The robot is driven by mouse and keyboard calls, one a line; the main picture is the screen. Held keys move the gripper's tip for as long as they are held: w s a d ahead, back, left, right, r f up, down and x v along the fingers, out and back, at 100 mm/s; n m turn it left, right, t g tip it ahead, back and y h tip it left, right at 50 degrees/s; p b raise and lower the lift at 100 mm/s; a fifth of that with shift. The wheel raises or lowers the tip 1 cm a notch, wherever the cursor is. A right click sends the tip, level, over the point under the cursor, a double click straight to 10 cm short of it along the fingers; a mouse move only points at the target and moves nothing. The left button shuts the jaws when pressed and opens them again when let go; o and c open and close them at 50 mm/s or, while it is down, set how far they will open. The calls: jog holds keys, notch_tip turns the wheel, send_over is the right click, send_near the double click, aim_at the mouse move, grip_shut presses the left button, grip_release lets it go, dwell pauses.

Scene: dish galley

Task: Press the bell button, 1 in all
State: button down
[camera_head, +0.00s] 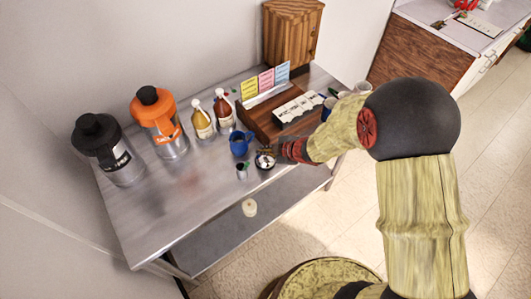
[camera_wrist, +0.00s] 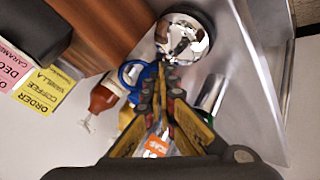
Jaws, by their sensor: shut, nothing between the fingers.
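The bell (camera_head: 265,161) is a shiny silver dome on a dark base, near the front edge of the metal table. It also shows at the top of the wrist view (camera_wrist: 197,42). My gripper (camera_head: 268,152) reaches in from the right and is right at the bell, covering part of it in the head view. In the wrist view my gripper's fingertips (camera_wrist: 164,68) are together and empty, beside the dome in the picture. Whether they touch the bell, I cannot tell. The button on top is not clearly visible.
A blue mug (camera_head: 239,146) and a small metal cup (camera_head: 242,173) stand close to the bell. A wooden card rack (camera_head: 262,122) is behind it. Bottles (camera_head: 202,121) and two dispensers (camera_head: 160,125) stand left. The front left of the table (camera_head: 165,215) is clear.

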jog(key=shift+r, duration=0.15)
jog(key=shift+r+p, duration=0.8)
jog(key=shift+p, duration=0.1)
jog(key=shift+r, duration=0.1)
notch_tip(320, 180, up, 5)
jog(key=p, duration=0.4)
jog(key=shift+p, duration=0.4)
